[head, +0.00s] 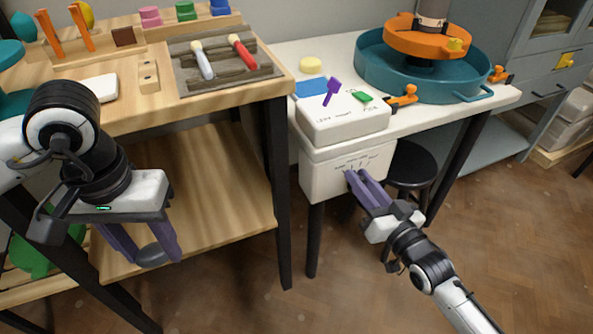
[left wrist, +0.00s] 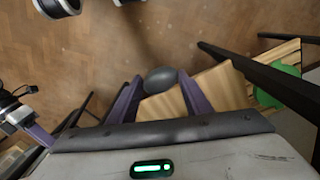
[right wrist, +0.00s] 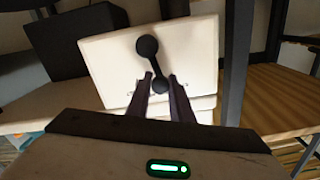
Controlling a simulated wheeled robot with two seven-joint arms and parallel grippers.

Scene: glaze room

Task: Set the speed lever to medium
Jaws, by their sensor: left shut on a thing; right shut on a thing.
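The speed lever (right wrist: 153,63) is black with a round knob at each end and stands on a white control box (head: 322,181) at the table's front. In the right wrist view the lever slants, its upper end to the left. My right gripper (head: 355,178) is shut on the lever's nearer round end (right wrist: 160,84). In the head view the purple fingers hide most of the lever. A row of small marks shows on the box, too small to read. My left gripper (head: 152,256) is shut on a dark grey oval thing (left wrist: 160,80), away from the lever.
A white box (head: 345,122) with a purple and a green piece stands on the white table above. A teal basin with an orange wheel (head: 428,37) is behind it. A black stool (head: 413,165) stands right of the control box. A wooden bench (head: 130,121) is at left.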

